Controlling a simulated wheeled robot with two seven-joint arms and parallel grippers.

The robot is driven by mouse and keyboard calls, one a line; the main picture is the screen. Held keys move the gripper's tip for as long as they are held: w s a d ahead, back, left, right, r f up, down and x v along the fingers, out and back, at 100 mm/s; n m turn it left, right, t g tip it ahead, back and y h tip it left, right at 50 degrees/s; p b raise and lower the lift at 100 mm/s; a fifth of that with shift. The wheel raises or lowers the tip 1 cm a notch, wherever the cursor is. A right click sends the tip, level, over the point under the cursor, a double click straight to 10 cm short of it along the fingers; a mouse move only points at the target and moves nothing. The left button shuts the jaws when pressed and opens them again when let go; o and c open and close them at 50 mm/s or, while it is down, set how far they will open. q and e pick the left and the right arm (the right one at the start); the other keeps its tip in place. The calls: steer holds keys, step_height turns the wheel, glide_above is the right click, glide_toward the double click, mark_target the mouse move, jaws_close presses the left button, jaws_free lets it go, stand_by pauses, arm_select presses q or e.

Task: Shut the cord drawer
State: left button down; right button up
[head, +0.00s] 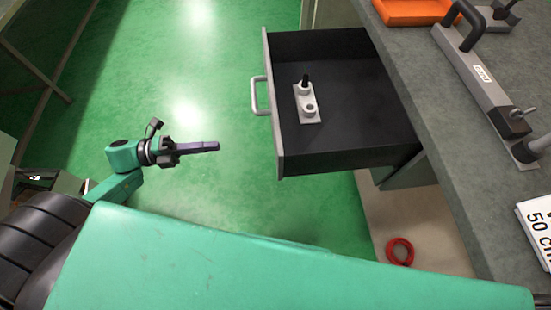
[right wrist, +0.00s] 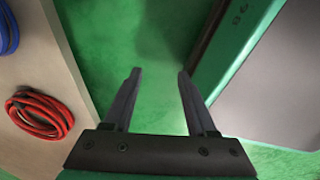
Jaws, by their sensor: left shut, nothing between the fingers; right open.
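The cord drawer (head: 350,153) is pulled out from under the grey workbench in the head view. It is dark inside, with a pale front panel and a grey handle (head: 256,96) on its left side. A small light grey block with a black knob (head: 306,104) lies in it. My left gripper (head: 217,146) is shut and empty, to the left of the drawer front and apart from it, a little below the handle in the picture. My right gripper (right wrist: 160,75) is open and empty in the right wrist view, over green floor. The right gripper is not seen in the head view.
The workbench top (head: 440,130) holds an orange tray (head: 415,12), a long grey clamp device (head: 480,85) and a white sign (head: 538,235). A red cord coil (head: 400,252) lies below the bench; a red coil (right wrist: 40,113) also shows in the right wrist view.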

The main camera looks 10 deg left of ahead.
arm_select(q)
steer(key=p+x, duration=0.2)
steer(key=x, duration=1.1)
steer(key=shift+w, duration=0.4)
arm_select(e)
steer(key=a+r, duration=0.1)
steer(key=w+a+r, duration=0.1)
steer(key=shift+w+a+r, duration=0.1)
steer(key=shift+a, duration=0.2)
arm_select(q)
steer(key=b+x, duration=0.6)
steer(key=x, duration=1.8)
steer(key=shift+s, duration=0.1)
arm_select(e)
step_height(320, 180, down, 6)
arm_select(q)
steer(key=b+x, duration=0.2)
steer(key=x, duration=0.5)
steer(key=shift+r+b, duration=0.15)
steer(key=shift+b, duration=0.15)
steer(key=shift+d, duration=0.3)
steer(key=shift+r, duration=0.3)
arm_select(e)
steer(key=w+a+r, duration=0.1)
steer(key=w, duration=0.6)
steer(key=shift+a, duration=0.4)
arm_select(q)
steer(key=shift+r, duration=0.1)
arm_select(e)
steer(key=shift+w+r, duration=0.1)
